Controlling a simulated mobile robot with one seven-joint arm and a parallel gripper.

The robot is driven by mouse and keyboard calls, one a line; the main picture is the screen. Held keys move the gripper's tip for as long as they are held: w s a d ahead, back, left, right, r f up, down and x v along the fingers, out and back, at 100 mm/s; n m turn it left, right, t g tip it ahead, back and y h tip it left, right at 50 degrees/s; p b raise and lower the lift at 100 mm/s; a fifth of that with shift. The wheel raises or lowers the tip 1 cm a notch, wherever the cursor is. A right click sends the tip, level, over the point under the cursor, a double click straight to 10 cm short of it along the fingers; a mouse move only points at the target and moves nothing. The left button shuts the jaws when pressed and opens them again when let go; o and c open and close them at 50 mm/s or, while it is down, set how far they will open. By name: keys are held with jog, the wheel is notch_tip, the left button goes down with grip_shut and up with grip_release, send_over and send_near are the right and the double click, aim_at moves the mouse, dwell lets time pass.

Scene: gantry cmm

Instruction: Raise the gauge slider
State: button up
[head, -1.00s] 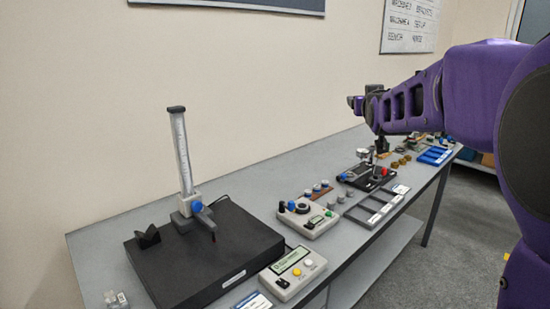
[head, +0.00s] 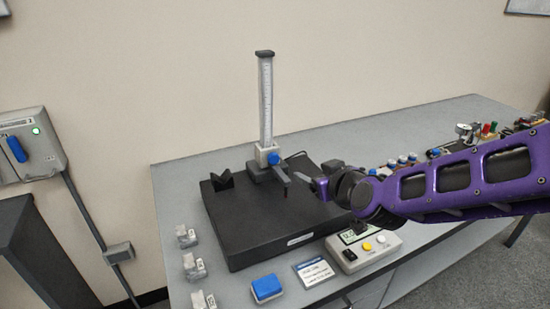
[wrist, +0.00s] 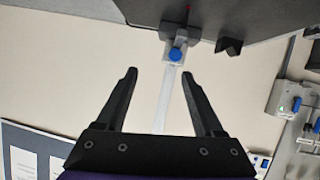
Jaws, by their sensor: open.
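The height gauge stands upright on a black surface plate (head: 240,235) in the head view, with a pale scaled column (head: 265,105). The gauge slider (head: 262,156) is a grey block with a blue knob (head: 273,158), low on the column near its base. In the wrist view, which is upside down, the slider (wrist: 182,35) and blue knob (wrist: 176,54) are beyond the fingertips, near the top centre. My gripper (head: 308,180) is right of the slider and apart from it. In the wrist view my gripper (wrist: 158,72) is open and empty.
A black V-block (head: 222,180) sits left of the gauge. A readout box (head: 365,248) with buttons, a card (head: 313,270) and a blue pad (head: 266,288) lie along the front. A wall switch box (head: 30,140) is at the left. Space above the plate's left side is free.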

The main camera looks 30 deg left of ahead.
jog(key=s+a, duration=0.1)
jog(key=s, duration=0.1)
jog(key=n+y+b, duration=0.1)
jog(key=b, duration=0.3)
send_near(275, 159)
jog(key=x, duration=0.9)
grip_shut()
dwell(1.3)
